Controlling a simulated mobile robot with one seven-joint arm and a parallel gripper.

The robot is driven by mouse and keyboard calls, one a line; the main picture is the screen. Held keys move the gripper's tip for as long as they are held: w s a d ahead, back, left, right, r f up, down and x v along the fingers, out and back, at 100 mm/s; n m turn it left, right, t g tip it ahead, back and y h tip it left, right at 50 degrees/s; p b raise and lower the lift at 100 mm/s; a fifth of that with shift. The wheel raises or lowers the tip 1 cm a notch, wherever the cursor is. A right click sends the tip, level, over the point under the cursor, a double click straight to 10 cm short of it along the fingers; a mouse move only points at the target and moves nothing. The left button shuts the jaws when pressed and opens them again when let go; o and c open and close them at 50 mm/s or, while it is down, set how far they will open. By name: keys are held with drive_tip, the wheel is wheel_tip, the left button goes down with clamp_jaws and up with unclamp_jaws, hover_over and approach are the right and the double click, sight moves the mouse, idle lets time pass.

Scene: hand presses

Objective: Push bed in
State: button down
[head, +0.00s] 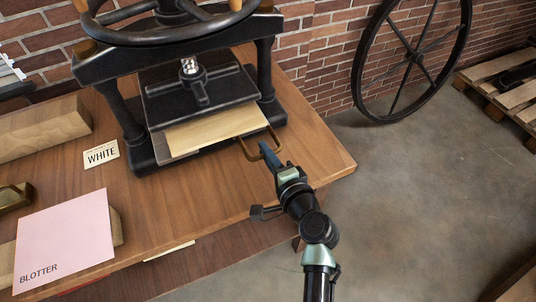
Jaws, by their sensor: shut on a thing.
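The black hand press (116,68) stands on the wooden table, with its dark platen (225,90) above the bed. The bed (187,155) sticks out of the front of the press and carries a pale wooden board (215,127). A bronze-coloured loop handle (243,148) projects from the bed's front right. My gripper (266,152) is shut on this handle at its right front corner. The arm reaches in from the lower right. My fingers partly hide the handle's end.
A pink BLOTTER sheet (65,236), a brass piece (14,197) and a wooden block (40,131) are at the left. The tabletop (175,205) before the press is mostly clear. A large wheel (358,75) leans against the brick wall.

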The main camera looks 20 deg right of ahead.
drive_tip(key=x, duration=0.3)
drive_tip(key=shift+w+r, duration=0.2)
drive_tip(key=shift+w, duration=0.2)
drive_tip(key=shift+r, duration=0.2)
drive_tip(key=c, duration=0.9)
unclamp_jaws()
drive_tip(key=shift+w+f, duration=0.1)
drive_tip(key=shift+w, duration=0.05)
drive_tip(key=shift+s, duration=0.2)
drive_tip(key=v, duration=1.2)
drive_tip(key=shift+s, duration=0.35)
drive_tip(key=shift+s, duration=0.1)
